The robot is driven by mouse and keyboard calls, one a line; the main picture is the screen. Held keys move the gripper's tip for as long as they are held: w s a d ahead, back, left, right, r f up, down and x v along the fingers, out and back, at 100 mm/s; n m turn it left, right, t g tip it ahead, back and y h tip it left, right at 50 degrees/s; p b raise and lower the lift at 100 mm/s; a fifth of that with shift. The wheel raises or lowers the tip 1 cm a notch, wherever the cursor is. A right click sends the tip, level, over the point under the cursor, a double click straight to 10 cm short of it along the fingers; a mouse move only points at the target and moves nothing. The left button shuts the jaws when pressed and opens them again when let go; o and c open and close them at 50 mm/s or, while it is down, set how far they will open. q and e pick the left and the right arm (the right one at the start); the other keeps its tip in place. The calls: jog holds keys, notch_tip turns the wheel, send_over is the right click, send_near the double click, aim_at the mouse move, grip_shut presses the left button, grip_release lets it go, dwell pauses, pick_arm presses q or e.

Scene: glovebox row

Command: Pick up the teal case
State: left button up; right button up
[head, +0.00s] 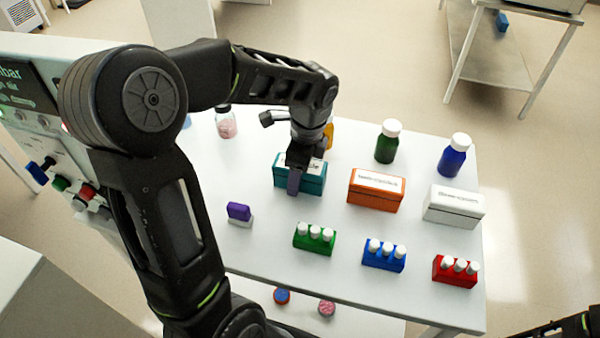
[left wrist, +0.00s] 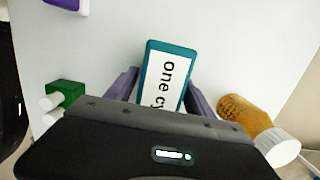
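The teal case (head: 284,175) stands on the white table, the leftmost in a row of three cases. It has a white label on top, and in the left wrist view the case (left wrist: 151,62) shows the letters "one cy". My left gripper (left wrist: 163,80) reaches down over it from above, with one purple finger on each side of the case. The fingers look open, with a narrow gap to the case. In the head view the gripper (head: 299,172) hides part of the case's top and front. Only a dark part of my right arm shows at the lower right; its gripper is out of view.
An orange case (head: 376,192) and a white case (head: 454,208) stand to the right. Behind are green (head: 387,145) and blue (head: 455,158) bottles; an orange bottle (left wrist: 243,113) is close beside the gripper. Green (head: 314,240), blue (head: 384,257) and red (head: 455,272) vial racks stand in front.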

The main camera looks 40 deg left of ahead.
pick_arm(q)
grip_shut()
dwell(0.5)
notch_tip(320, 180, up, 10)
jog(key=shift+r, duration=0.1)
dwell(0.5)
dwell(0.5)
